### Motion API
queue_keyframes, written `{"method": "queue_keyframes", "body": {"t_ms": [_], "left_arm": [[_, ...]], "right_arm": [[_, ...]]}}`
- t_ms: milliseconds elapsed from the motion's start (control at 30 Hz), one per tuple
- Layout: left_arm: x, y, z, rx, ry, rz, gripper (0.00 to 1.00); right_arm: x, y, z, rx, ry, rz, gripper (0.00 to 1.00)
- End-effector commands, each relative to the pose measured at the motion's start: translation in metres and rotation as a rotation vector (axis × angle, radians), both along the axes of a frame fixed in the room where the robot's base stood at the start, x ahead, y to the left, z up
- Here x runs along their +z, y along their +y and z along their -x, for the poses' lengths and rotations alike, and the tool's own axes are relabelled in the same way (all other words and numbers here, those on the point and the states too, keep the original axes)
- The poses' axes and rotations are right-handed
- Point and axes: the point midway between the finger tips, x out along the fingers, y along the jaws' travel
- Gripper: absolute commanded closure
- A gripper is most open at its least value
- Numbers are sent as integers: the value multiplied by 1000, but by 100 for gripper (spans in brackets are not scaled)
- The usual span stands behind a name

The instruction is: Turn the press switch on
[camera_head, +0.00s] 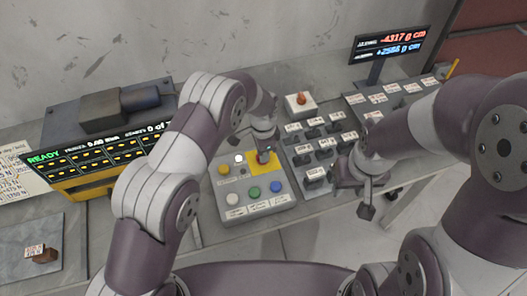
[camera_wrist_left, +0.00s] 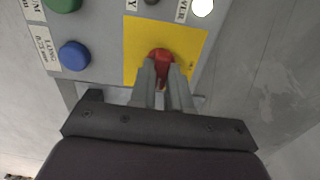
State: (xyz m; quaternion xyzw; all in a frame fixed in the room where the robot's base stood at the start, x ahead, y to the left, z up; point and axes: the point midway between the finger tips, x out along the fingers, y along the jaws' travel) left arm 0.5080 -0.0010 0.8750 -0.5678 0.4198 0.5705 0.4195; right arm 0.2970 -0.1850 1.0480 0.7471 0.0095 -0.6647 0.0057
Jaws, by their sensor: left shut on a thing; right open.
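The control box (camera_head: 251,207) sits on the bench with a yellow plate (camera_head: 279,167) at its upper right. My left gripper (camera_head: 263,158) is over this plate, shut on a red knob (camera_head: 262,156). In the left wrist view the red knob (camera_wrist_left: 160,55) sits on the yellow plate (camera_wrist_left: 136,38), between the fingertips of my left gripper (camera_wrist_left: 160,72). Which way the knob is turned is hard to tell. My right gripper (camera_head: 364,196) is open and empty, to the right of the box near the bench's front edge.
The box also carries yellow, white, green and blue buttons (camera_head: 276,186) and a lit white lamp (camera_head: 238,158). Several labelled dark blocks (camera_head: 312,132) stand to its right. A red button on a white box (camera_head: 300,102) is behind. A READY display (camera_head: 90,152) stands left.

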Motion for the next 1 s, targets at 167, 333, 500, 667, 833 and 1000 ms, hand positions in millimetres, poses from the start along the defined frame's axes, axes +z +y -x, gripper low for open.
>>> {"method": "queue_keyframes", "body": {"t_ms": [167, 333, 500, 667, 833, 1000], "left_arm": [[3, 0, -2, -3, -6, 0, 100], [3, 0, -3, -3, -7, 1, 70], [2, 0, -2, -2, -4, 1, 57], [2, 0, -1, -2, -3, 0, 57], [27, 0, -2, -1, -8, 3, 57], [74, 1, -2, -1, -9, 3, 57]], "right_arm": [[1, 0, 0, 0, 0, 0, 57], [1, 0, 0, 0, 0, 0, 57], [0, 0, 0, 0, 0, 0, 57], [0, 0, 0, 0, 0, 0, 57], [-7, 0, 0, 0, 0, 0, 57], [-16, 0, 0, 0, 0, 0, 57]]}}
